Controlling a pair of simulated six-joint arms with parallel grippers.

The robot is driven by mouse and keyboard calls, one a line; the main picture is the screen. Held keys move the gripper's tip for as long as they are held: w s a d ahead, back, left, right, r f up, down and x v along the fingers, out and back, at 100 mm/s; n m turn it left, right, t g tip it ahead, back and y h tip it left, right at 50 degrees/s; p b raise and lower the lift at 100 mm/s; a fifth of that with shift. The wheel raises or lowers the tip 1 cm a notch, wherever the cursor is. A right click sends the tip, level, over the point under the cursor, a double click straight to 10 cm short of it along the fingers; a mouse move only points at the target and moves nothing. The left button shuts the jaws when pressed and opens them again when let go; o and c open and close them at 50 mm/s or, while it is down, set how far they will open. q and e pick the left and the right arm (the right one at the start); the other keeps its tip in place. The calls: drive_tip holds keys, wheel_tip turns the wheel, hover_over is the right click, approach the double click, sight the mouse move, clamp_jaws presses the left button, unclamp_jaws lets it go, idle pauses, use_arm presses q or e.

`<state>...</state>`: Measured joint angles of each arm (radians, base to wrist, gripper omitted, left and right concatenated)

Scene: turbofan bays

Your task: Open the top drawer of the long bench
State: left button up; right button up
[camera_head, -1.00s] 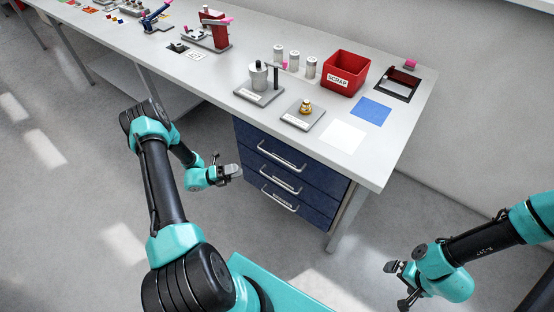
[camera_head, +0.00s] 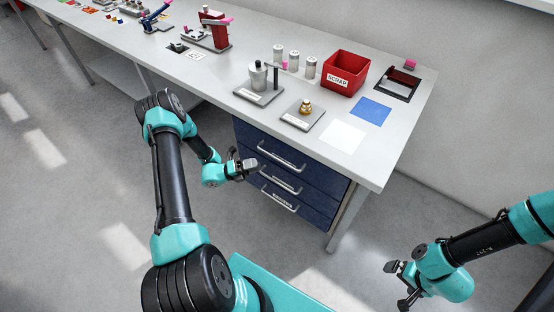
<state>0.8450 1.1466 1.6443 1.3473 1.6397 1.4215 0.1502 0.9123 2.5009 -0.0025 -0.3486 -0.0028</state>
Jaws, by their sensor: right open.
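The long bench (camera_head: 230,92) has a blue drawer unit under its near right part, with three drawers stacked one above another. The top drawer (camera_head: 252,136) is shut, and its silver bar handle (camera_head: 281,157) runs across its front. The middle drawer (camera_head: 310,197) and bottom drawer (camera_head: 310,217) also look shut. My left gripper (camera_head: 254,165) is just left of the drawer fronts, near the left end of the top handle; whether it touches is unclear. Its jaws are too small to tell apart. My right gripper (camera_head: 394,285) is open and empty over the floor at lower right.
On the bench top stand a red scrap bin (camera_head: 345,72), a black-framed tray (camera_head: 397,83), a blue mat (camera_head: 371,110), a white mat (camera_head: 343,136) and a brass part (camera_head: 305,106) on a grey plate. A bench leg (camera_head: 347,217) stands right of the drawers. The floor before them is clear.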

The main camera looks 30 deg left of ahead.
sight(277, 158)
use_arm(q)
drive_tip(key=x, duration=0.9)
drive_tip(key=shift+w+d, duration=0.1)
drive_tip(key=shift+d, duration=0.2)
drive_tip(key=shift+c, duration=0.3)
clamp_jaws()
